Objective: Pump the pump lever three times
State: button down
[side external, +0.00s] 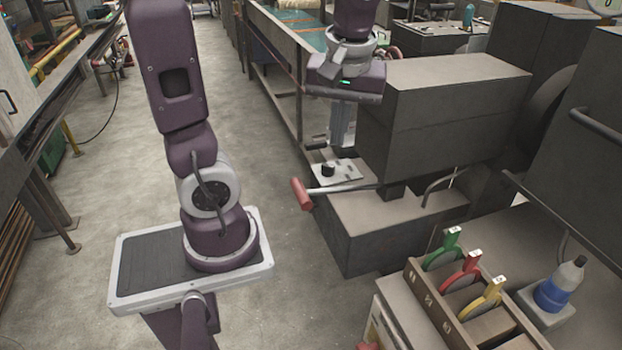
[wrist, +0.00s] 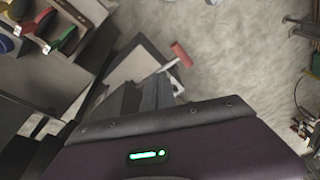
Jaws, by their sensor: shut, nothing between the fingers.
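The pump lever is a metal rod with a red grip (side external: 302,194) that sticks out to the left from a grey machine block, roughly level. In the wrist view the red grip (wrist: 181,54) shows just beyond my fingers. My gripper (side external: 342,148) points down beside the block, above and to the right of the red grip. It is shut and empty, and appears apart from the grip. Its fingers also show in the wrist view (wrist: 150,95), partly hidden by my wrist housing. The rod's inner end is partly hidden by the block.
A light plate with a black knob (side external: 328,170) lies just below my gripper. The large grey machine block (side external: 440,110) stands close on the right. A wooden rack (side external: 470,320) with green, red and yellow tagged items and a blue bottle (side external: 560,285) stand front right. Open floor lies left of the lever.

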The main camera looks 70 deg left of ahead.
jog(key=w+a+f+n+g+y, duration=0.1)
jog(key=w+a+f+n+g, duration=0.1)
jog(key=a+n, duration=0.4)
notch_tip(320, 180, down, 2)
jog(key=shift+w+f+g, duration=0.1)
jog(key=shift+w+g, duration=0.1)
jog(key=shift+g, duration=0.3)
jog(key=s+d+x, duration=0.1)
jog(key=x, duration=1.2)
jog(key=shift+s+f, duration=0.2)
jog(key=shift+s, duration=0.15)
jog(key=shift+a, duration=0.1)
